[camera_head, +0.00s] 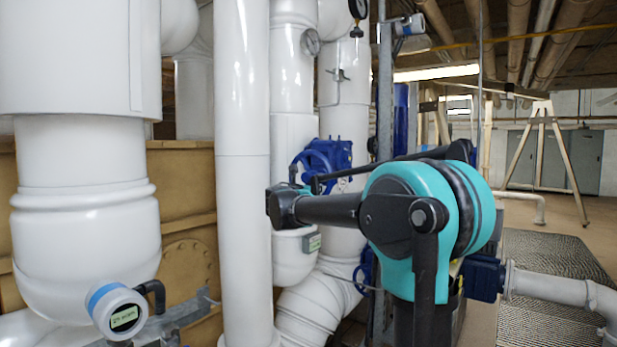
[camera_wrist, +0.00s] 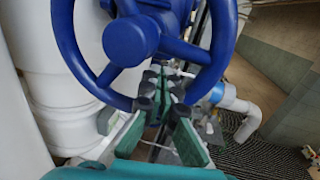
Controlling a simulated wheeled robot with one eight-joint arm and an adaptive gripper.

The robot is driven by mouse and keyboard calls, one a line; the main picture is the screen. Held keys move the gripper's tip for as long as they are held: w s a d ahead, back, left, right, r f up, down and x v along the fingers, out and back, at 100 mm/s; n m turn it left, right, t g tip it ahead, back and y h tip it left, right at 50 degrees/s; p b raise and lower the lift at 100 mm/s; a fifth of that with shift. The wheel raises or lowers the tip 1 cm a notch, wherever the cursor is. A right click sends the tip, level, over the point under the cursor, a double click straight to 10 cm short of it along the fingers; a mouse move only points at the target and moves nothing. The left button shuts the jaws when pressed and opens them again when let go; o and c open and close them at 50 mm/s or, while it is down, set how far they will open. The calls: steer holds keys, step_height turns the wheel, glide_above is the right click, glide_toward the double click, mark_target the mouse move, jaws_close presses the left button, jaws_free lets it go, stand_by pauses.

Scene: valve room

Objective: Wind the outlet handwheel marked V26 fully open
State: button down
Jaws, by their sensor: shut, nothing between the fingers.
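A blue handwheel (camera_wrist: 131,41) with a round hub and spokes fills the top of the wrist view. In the head view a blue handwheel (camera_head: 318,163) sits on a blue valve body against the white pipes, partly covered by my arm. No V26 marking is legible. My gripper (camera_wrist: 162,106) has green-padded fingers and shows at the lower rim of the wheel in the wrist view. It is shut with nothing held. Its tips overlap the rim in the picture; I cannot tell whether they touch it. In the head view my arm hides most of the gripper.
A second blue handwheel (camera_head: 364,270) sits lower, behind my arm. Thick white pipes (camera_head: 243,170) stand close on the left. A gauge with a display (camera_head: 123,317) hangs at lower left. Dark patterned matting (camera_head: 552,270) and open floor lie right, beside a low grey pipe (camera_head: 550,287).

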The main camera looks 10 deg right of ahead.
steer(key=shift+s+d+r, duration=0.1)
steer(key=shift+r, duration=0.1)
steer(key=shift+r, duration=0.1)
steer(key=shift+s+d+r, duration=0.35)
steer(key=shift+r, duration=0.4)
steer(key=shift+s+d+r, duration=0.1)
steer(key=shift+r, duration=0.75)
